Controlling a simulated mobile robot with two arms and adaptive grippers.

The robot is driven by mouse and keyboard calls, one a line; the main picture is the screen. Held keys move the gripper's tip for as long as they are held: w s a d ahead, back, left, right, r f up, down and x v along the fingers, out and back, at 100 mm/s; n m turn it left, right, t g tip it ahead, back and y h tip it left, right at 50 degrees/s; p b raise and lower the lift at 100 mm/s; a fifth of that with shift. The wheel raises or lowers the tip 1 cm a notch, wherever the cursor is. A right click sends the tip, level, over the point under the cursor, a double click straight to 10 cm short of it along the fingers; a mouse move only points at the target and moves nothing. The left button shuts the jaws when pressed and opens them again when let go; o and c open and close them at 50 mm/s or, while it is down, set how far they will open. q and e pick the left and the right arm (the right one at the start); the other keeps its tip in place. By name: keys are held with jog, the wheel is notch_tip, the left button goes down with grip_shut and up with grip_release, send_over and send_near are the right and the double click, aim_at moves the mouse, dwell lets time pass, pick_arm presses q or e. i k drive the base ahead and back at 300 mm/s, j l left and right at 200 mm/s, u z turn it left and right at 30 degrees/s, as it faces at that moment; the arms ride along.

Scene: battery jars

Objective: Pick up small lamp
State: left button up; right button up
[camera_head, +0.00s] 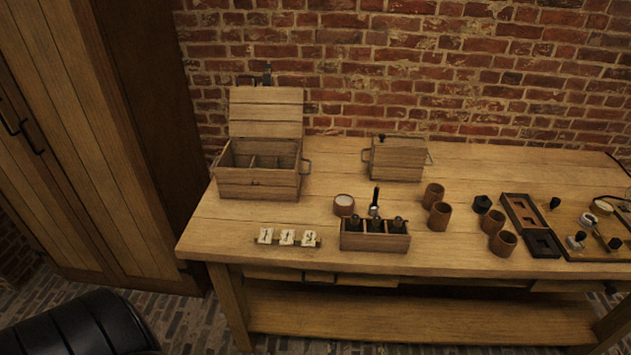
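I cannot pick out a small lamp with certainty. At the right end of the wooden table (330,190) lies a wooden board (590,253) with small parts on it. They include a pale round piece (601,207), a knob-like part (576,240) and a dark part (614,243). They are too small to identify. A dark upright tool or bottle (375,198) stands behind the bottle rack. Neither of my grippers can be made out in the head view.
An open compartmented chest (257,187) and a closed box (397,160) stand at the back. A rack (374,242) holds dark bottles. Several brown jars (439,216), a small white-topped pot (344,205) and three cards (287,237) are spread around. The back middle is clear.

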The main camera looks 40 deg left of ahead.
aim_at(397, 222)
jog(key=j+z, duration=0.25)
jog(key=j, duration=0.25)
jog(key=j+z, duration=0.2)
jog(key=j, duration=0.3)
jog(key=k+j+z, duration=0.1)
jog(key=j+z, duration=0.15)
jog(key=j, duration=0.2)
jog(key=k+j+z, duration=0.2)
jog(key=j, duration=0.3)
jog(key=k+j, duration=0.1)
jog(key=j, duration=0.4)
jog(key=k+j, duration=0.1)
jog(key=j, duration=0.4)
jog(key=k+j, duration=0.1)
jog(key=j, duration=0.4)
jog(key=k+j, duration=0.1)
jog(key=j, duration=0.4)
jog(key=k+j, duration=0.1)
jog(key=j, duration=0.35)
jog(key=k+j, duration=0.1)
jog(key=j, duration=0.4)
